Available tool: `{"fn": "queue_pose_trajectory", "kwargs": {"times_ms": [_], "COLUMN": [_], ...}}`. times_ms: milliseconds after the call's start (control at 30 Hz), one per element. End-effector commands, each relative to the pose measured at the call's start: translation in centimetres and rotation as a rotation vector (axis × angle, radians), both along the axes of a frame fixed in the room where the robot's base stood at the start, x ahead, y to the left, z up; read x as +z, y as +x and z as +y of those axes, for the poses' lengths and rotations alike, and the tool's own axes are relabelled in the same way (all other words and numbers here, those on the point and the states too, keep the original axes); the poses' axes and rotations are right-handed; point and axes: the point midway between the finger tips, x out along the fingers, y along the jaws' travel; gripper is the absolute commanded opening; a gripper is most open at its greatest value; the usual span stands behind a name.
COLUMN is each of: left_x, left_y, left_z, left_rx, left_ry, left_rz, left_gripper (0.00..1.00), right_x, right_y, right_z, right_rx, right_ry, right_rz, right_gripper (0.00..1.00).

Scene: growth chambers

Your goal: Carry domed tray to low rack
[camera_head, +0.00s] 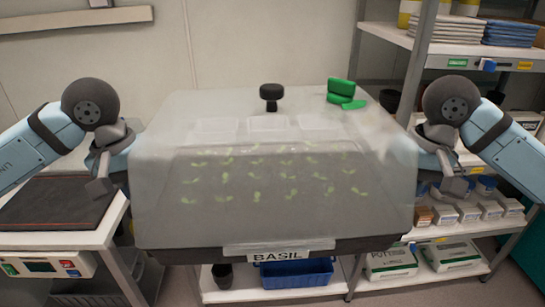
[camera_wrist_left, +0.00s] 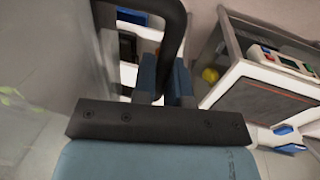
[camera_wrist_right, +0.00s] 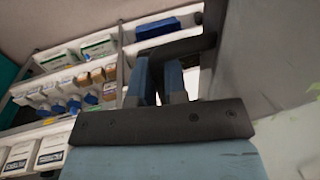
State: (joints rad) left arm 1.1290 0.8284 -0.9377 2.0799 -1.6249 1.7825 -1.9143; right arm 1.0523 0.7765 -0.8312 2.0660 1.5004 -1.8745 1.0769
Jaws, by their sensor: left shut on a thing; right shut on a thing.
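The domed tray (camera_head: 270,245) fills the middle of the head view. It has a cloudy see-through dome (camera_head: 160,170), a black top knob (camera_head: 272,92), a BASIL label and rows of green seedlings. It looks about level. My left gripper (camera_head: 104,172) is at its left side, its blue fingers shut on a black handle (camera_wrist_left: 172,30). My right gripper (camera_head: 446,170) is at the right side, shut on the other black handle (camera_wrist_right: 185,46). Behind the tray, a low white shelf (camera_head: 215,290) shows; I cannot tell if it is the low rack.
A stocked shelving unit (camera_head: 417,60) stands at the right, with boxes and jars. A blue bin (camera_head: 295,272) shows below the tray. At the left is a white bench (camera_head: 70,240) with a dark mat (camera_head: 55,208). A green object (camera_head: 345,92) shows at the dome's top.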

Motion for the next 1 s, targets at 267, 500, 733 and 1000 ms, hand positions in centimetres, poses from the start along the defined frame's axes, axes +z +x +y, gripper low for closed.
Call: {"fn": "queue_pose_trajectory", "kwargs": {"times_ms": [267, 500, 733, 1000], "left_x": [0.1, 0.1, -0.5, -2.9], "left_y": [0.1, 0.1, 0.8, 2.7], "left_z": [0.3, 0.3, 0.3, 0.3], "left_rx": [0.006, 0.006, 0.007, 0.008], "left_ry": [0.005, 0.005, 0.005, 0.006], "left_rz": [-0.001, 0.0, 0.002, 0.003], "left_gripper": [0.0, 0.0, 0.0, 0.0], "right_x": [0.1, 0.1, -0.5, -2.9], "right_y": [0.1, 0.1, 0.8, 2.7], "right_z": [-0.3, -0.3, -0.3, -0.3], "right_rx": [-0.006, -0.006, -0.008, -0.008], "right_ry": [-0.005, -0.005, -0.006, -0.006], "right_rz": [-0.001, -0.001, 0.002, 0.002], "right_gripper": [0.0, 0.0, 0.0, 0.0]}}
